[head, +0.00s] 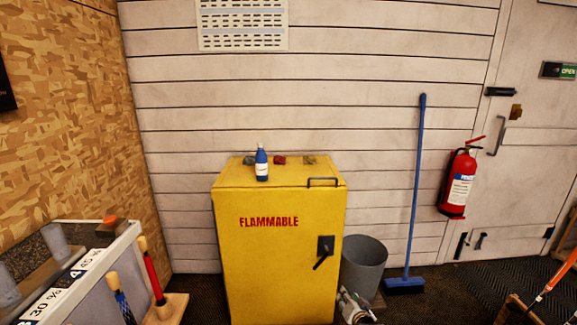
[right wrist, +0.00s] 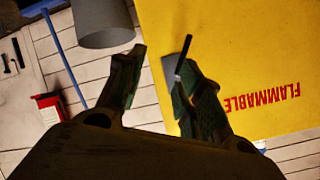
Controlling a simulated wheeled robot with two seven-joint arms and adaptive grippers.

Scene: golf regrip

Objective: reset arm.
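My right gripper (head: 355,307) shows small at the bottom of the head view, in front of the yellow cabinet's lower right and the grey bin. In the right wrist view my right gripper (right wrist: 161,59) has its two fingers spread apart with nothing between them. The cabinet front and its dark handle show beyond the fingers there. My left gripper is in neither view.
The yellow FLAMMABLE cabinet (head: 279,265) carries a blue bottle (head: 262,163) and small items. A grey bin (head: 363,262), blue broom (head: 415,190) and red extinguisher (head: 459,183) stand or hang to its right. A bench with upright handles (head: 150,270) is at lower left.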

